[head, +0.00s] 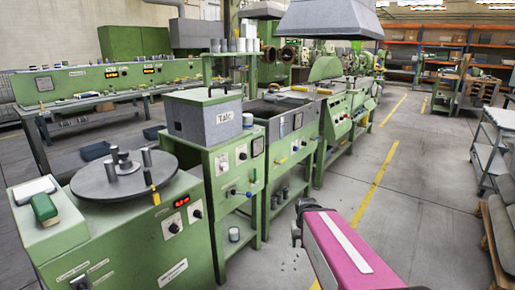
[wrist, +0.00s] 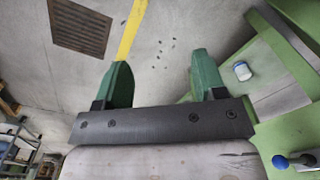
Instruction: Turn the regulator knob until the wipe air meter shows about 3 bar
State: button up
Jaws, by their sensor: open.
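My gripper (wrist: 162,62) is open and empty in the wrist view, its two green fingers apart over the grey floor. A blue round knob (wrist: 281,162) on a metal stem shows at the lower right of the wrist view, on a green machine and well clear of the fingers. In the head view, a green machine (head: 226,170) under the Talc box has a round dial (head: 241,153) and small blue-tipped controls (head: 233,192) on its front. I cannot tell which is the regulator knob or the wipe air meter. No reading is legible.
A round turntable (head: 110,180) stands on the nearest green machine, with black knobs (head: 174,227) on its front. The Talc box (head: 203,117) stands behind it. Open floor (head: 425,215) with a yellow line lies to the right. A cart (head: 492,150) stands at the right edge.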

jog(key=m+t+y, duration=1.2)
jog(key=m+y, duration=0.1)
jog(key=m, duration=0.5)
send_near(245, 157)
jog(key=x, duration=0.9)
jog(key=shift+a, duration=0.1)
jog(key=shift+c, duration=0.3)
jog(key=c, duration=0.9)
